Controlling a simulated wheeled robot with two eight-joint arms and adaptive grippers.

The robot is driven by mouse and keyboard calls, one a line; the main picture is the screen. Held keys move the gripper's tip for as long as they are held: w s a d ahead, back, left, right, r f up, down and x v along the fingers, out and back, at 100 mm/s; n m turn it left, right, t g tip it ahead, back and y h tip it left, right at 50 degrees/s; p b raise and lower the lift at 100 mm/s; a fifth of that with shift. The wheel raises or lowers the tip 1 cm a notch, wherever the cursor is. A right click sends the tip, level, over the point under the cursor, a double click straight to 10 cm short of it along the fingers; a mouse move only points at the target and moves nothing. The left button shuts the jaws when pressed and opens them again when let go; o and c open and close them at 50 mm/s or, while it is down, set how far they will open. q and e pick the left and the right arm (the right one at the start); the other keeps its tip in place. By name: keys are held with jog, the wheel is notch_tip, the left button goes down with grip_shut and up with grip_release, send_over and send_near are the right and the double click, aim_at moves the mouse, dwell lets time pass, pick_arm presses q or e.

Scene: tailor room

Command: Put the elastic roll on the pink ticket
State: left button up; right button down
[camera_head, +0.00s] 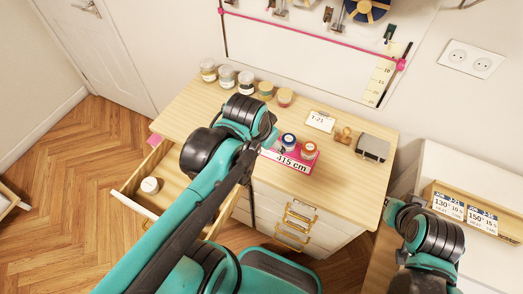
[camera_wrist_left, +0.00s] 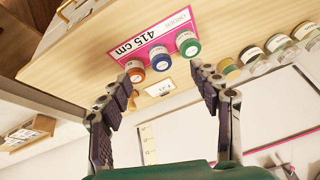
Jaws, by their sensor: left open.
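The pink ticket (camera_head: 270,155), marked 415 cm, lies on the desk; it also shows in the left wrist view (camera_wrist_left: 122,55). A red-orange roll (camera_head: 309,150) and a blue roll (camera_head: 288,140) are at its edge. The left wrist view adds a green roll (camera_wrist_left: 188,43) in the same row; my left gripper hides it in the head view. A white roll (camera_head: 150,185) sits in the open drawer. I cannot tell which is the elastic roll. My left gripper (camera_wrist_left: 160,88) is open and empty above the desk near the ticket. My right gripper (camera_head: 388,207) is mostly hidden at the right.
Several jars (camera_head: 227,77) line the desk's back left. A small card (camera_head: 320,121), a wooden stamp (camera_head: 343,135) and a grey box (camera_head: 373,147) stand at the right. The drawer (camera_head: 136,206) juts out at the left. The front right desktop is clear.

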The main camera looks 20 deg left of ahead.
pick_arm(q)
jog(key=s+n, duration=0.1)
jog(key=s+f+n+t, duration=0.1)
jog(key=s+n+t, duration=0.1)
jog(key=shift+s+a+f, duration=0.25)
jog(key=shift+s+f, duration=0.05)
jog(key=shift+s, duration=0.05)
jog(key=shift+f+b, duration=0.55)
